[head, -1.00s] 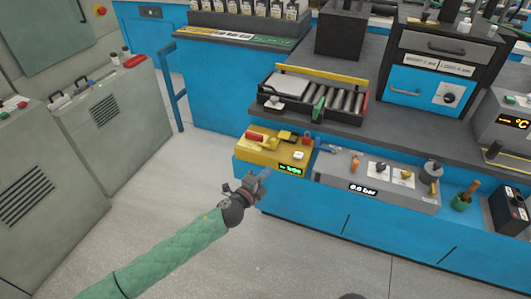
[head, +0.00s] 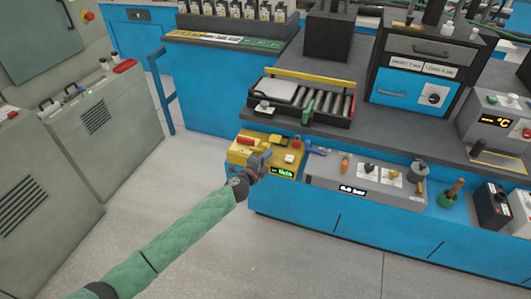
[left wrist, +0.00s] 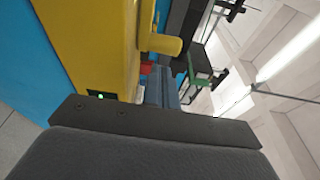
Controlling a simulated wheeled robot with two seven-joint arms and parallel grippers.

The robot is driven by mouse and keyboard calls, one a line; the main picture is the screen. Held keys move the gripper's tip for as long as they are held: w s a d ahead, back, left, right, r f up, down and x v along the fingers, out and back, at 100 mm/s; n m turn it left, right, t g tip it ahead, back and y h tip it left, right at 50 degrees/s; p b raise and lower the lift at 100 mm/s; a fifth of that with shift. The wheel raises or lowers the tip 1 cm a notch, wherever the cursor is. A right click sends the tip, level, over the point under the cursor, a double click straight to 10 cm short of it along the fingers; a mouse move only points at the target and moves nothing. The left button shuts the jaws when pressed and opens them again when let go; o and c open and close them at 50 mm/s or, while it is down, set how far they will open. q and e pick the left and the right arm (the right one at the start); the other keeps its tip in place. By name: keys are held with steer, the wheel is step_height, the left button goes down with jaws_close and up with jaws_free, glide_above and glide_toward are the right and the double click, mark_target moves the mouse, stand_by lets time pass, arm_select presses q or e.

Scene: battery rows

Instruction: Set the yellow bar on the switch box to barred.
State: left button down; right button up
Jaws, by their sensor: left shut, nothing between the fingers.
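The yellow switch box (head: 236,157) sits at the left front end of the blue bench. A red handle (head: 245,141) and a yellow part (head: 277,140), perhaps the bar, show on its top. A small green-lit display (head: 283,172) is on its front; its text is too small to read surely. My left gripper (head: 264,158) is shut and empty, over the box's front edge. In the left wrist view the box (left wrist: 95,40) fills the left, with a rounded yellow piece (left wrist: 165,45) sticking out ahead of the fingers (left wrist: 162,88). The gripper hides part of the box top. My right gripper is out of view.
A grey panel (head: 325,178) with knobs stands right of the box. A roller tray (head: 345,118) with a yellow rail is behind. A green pot (head: 447,199) and a black box (head: 492,206) are farther right. The floor (head: 190,180) to the left is clear.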

arm_select(q)
steer(key=shift+w+a, duration=0.25)
steer(key=shift+w, duration=0.05)
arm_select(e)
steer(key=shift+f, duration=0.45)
arm_select(q)
steer(key=shift+a, duration=0.1)
